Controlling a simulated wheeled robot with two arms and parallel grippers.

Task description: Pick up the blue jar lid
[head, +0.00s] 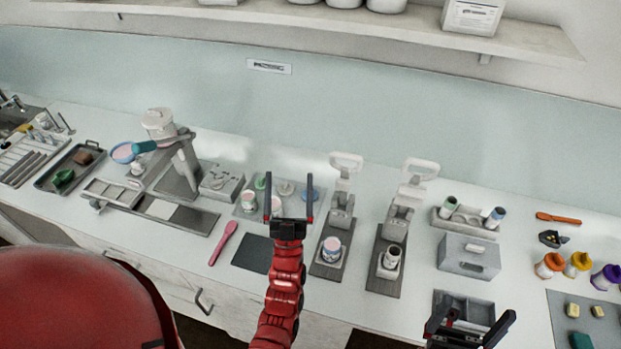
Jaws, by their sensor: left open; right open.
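The blue jar lid (317,195) lies at the right end of a row of lids on the counter, partly hidden behind the right finger of my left gripper. A pale lid (286,188) and a green lid (260,183) lie to its left. My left gripper (289,178) is open and empty, its fingers spread in front of the row. I cannot tell its height above the counter. My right gripper (476,318) is open and empty at the bottom right, far from the blue lid.
Jars (249,201) stand left of my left gripper. Two presses with upright handles (346,161) (421,167) stand to the right. A pink spatula (224,242) and a dark mat (251,253) lie in front. A grey box (468,258) stands near my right gripper.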

